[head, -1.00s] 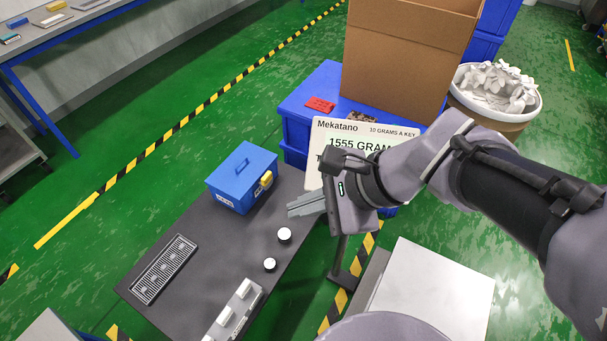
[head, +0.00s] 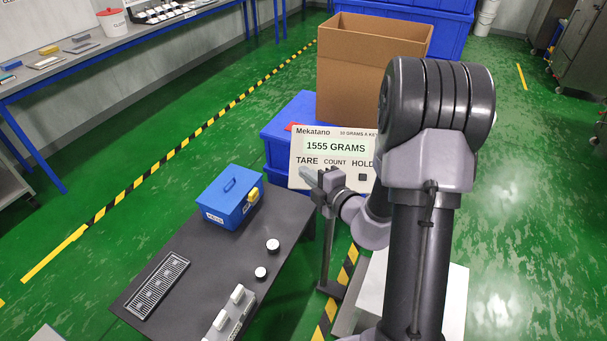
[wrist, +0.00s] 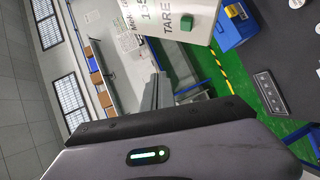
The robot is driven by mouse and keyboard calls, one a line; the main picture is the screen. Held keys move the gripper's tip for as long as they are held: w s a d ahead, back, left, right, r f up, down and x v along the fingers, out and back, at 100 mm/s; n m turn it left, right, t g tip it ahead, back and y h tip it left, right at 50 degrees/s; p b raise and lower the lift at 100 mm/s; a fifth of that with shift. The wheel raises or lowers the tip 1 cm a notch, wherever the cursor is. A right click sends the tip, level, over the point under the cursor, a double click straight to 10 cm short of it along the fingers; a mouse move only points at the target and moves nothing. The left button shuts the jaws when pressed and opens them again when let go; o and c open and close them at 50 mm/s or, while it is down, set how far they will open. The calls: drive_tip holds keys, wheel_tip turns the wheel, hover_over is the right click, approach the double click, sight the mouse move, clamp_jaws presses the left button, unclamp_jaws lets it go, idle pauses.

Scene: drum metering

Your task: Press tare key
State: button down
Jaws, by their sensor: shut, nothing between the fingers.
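The white scale panel (head: 312,133) stands upright beyond the dark table, reading 1555 GRAMS, with the labels TARE, COUNT and HOLD. My gripper (head: 306,171) is shut and empty, just below the TARE label, with its tips pointing left. It hides the spot under TARE in the head view. In the wrist view the green tare key (wrist: 186,23) shows beside the TARE lettering, and my shut fingers (wrist: 155,92) are below and left of it, apart from it in the picture. A dark key (head: 362,177) sits under HOLD.
A blue box (head: 228,200) with a yellow latch, two white-topped round items (head: 272,245) and a drain grate (head: 158,285) are on the dark table (head: 215,265). A cardboard box (head: 350,70) on blue crates stands behind the panel. My arm covers the panel's right edge.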

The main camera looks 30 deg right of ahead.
drive_tip(key=w+d+f+b, duration=0.3)
drive_tip(key=w+f+b, duration=0.1)
drive_tip(key=w+f, duration=0.1)
drive_tip(key=shift+f, duration=0.6)
drive_tip(key=shift+w+d, duration=0.1)
drive_tip(key=shift+w, duration=0.05)
idle(1.7)
drive_tip(key=shift+w+d+f, duration=0.1)
drive_tip(key=shift+w+f, duration=0.1)
drive_tip(key=shift+f, duration=0.05)
drive_tip(key=shift+w+d+f, duration=0.15)
drive_tip(key=shift+w+f, duration=0.05)
drive_tip(key=shift+f, duration=0.1)
idle(0.6)
drive_tip(key=shift+r, duration=0.15)
drive_tip(key=shift+s+a+r+p, duration=0.3)
drive_tip(key=shift+s+r+p, duration=0.15)
drive_tip(key=shift+p, duration=0.3)
